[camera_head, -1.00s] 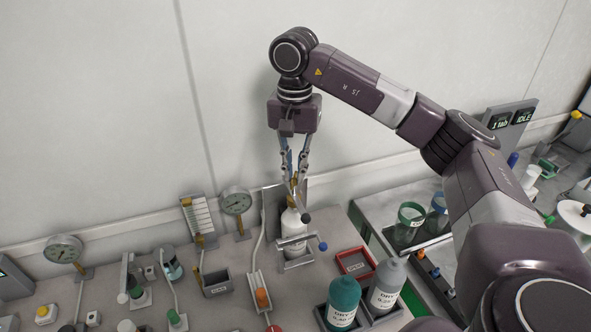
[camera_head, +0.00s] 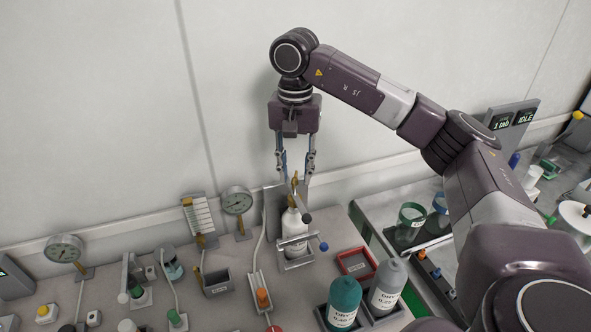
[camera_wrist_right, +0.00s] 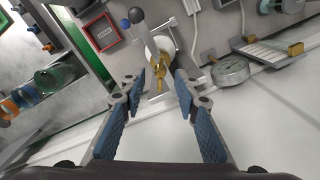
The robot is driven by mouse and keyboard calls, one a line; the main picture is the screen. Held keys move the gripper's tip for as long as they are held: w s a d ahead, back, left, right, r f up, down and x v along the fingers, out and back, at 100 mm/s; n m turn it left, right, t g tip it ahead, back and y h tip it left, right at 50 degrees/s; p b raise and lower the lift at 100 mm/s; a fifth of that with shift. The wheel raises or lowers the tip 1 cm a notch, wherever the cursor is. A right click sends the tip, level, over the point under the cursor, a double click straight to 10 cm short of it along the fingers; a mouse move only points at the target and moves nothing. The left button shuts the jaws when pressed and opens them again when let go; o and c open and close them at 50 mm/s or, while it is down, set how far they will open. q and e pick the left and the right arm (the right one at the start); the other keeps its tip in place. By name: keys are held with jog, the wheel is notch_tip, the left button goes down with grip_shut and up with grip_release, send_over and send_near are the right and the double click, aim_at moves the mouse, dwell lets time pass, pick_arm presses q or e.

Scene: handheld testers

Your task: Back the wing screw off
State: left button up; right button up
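The brass wing screw (camera_head: 294,181) stands at the top of a white bottle (camera_head: 293,225) held in a grey stand against the wall. In the right wrist view the wing screw (camera_wrist_right: 159,70) shows between and just beyond the fingertips. My right gripper (camera_head: 295,175) points straight down over it. Its fingers (camera_wrist_right: 158,86) are spread, with a clear gap on each side of the brass, and hold nothing. The bottle is partly hidden by a grey bar with a dark knob. My left gripper is not in view.
A gauge (camera_head: 237,201) stands to the left, a red tray (camera_head: 356,262) to the right. Teal (camera_head: 343,302) and grey (camera_head: 387,287) bottles stand in front. The wall is close behind.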

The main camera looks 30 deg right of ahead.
jog(key=shift+r, duration=0.15)
notch_tip(320, 180, up, 12)
dwell(0.6)
jog(key=shift+f, duration=0.2)
dwell(0.4)
